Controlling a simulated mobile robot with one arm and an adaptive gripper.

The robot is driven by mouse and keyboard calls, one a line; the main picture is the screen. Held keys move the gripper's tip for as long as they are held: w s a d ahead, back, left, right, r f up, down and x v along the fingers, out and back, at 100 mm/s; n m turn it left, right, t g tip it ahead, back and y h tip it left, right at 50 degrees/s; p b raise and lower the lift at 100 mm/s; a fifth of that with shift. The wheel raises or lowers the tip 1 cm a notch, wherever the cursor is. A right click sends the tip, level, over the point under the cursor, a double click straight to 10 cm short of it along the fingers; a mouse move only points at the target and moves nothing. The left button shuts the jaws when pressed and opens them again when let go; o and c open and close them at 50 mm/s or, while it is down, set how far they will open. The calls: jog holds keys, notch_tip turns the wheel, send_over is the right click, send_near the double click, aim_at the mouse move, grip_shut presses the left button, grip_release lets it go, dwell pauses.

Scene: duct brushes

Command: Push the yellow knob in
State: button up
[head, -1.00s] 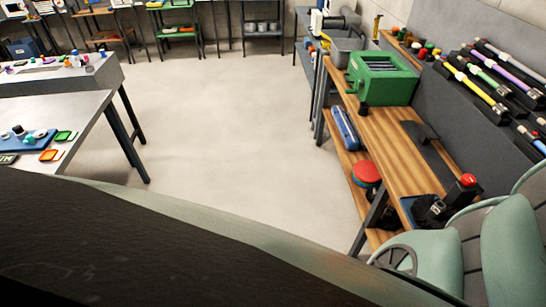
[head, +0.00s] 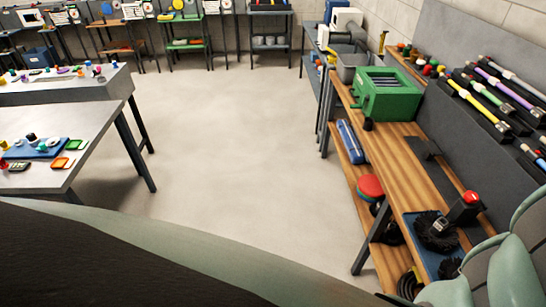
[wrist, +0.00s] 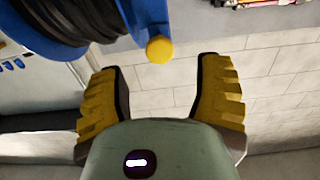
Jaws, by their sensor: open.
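The yellow knob (wrist: 159,49) shows in the wrist view as a small round yellow end on a blue frame (wrist: 150,16). The frame stands beside a dark reel or coil (wrist: 70,22). My gripper (wrist: 162,78) is open and empty, its two yellow ridged fingers apart. The knob appears just beyond the fingertips, between them and nearer the upper middle; I see no contact. In the head view I cannot pick out this knob, and my gripper is not visible there.
In the head view a wooden bench (head: 400,160) on the right bears a green box-shaped device (head: 388,93) and a red-topped black piece (head: 466,206). A grey table (head: 75,150) stands at left. The floor (head: 235,130) between is clear.

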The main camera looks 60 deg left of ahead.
jog(key=shift+p+x, duration=0.65)
jog(key=shift+x, duration=2.05)
